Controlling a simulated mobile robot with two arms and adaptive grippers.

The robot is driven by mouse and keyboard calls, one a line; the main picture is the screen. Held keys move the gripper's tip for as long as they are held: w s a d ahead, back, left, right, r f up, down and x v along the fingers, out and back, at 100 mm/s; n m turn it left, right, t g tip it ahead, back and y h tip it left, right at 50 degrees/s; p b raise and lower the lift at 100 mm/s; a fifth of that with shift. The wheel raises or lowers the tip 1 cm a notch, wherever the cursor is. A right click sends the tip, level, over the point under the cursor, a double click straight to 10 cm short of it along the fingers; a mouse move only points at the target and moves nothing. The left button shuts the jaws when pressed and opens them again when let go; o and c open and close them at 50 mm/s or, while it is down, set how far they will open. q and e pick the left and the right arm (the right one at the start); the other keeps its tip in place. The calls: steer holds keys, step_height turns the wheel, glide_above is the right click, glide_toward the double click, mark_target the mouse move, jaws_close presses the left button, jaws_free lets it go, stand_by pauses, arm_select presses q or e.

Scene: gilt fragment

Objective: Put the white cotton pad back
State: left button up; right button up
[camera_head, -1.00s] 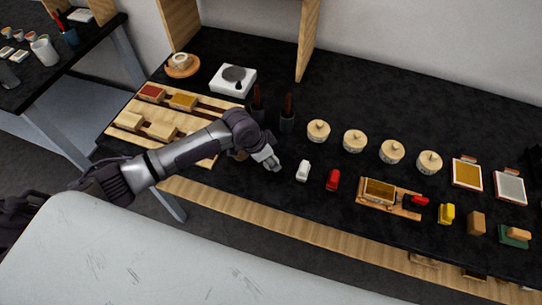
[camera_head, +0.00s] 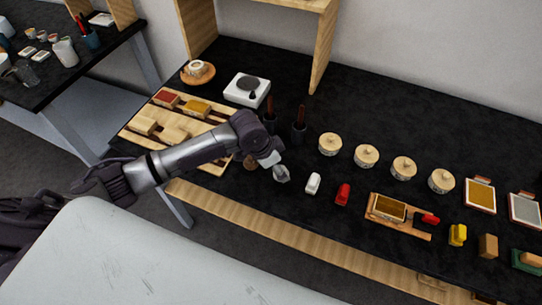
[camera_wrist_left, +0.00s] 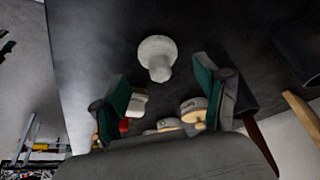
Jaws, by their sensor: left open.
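A pale round thing with a narrower knob (camera_wrist_left: 158,55) stands on the black table in the left wrist view, beyond and between my fingers. I cannot tell whether it is the white cotton pad. A small white upright piece (camera_head: 313,183) stands right of my gripper in the head view; a white piece (camera_wrist_left: 138,103) also shows beside one finger in the left wrist view. A brown rounded thing (camera_head: 250,161) is partly hidden by my arm. My right gripper is not in view.
A red piece (camera_head: 343,194) stands just right of the white one. Several lidded jars (camera_head: 330,144) line up behind. Two dark holders (camera_head: 299,132) stand behind my wrist. The table's front edge is close.

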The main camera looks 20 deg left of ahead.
arm_select(q)
steer(key=b+v, duration=0.1)
steer(key=v, duration=0.8)
steer(key=shift+s+r, duration=0.1)
steer(key=shift+r, duration=0.05)
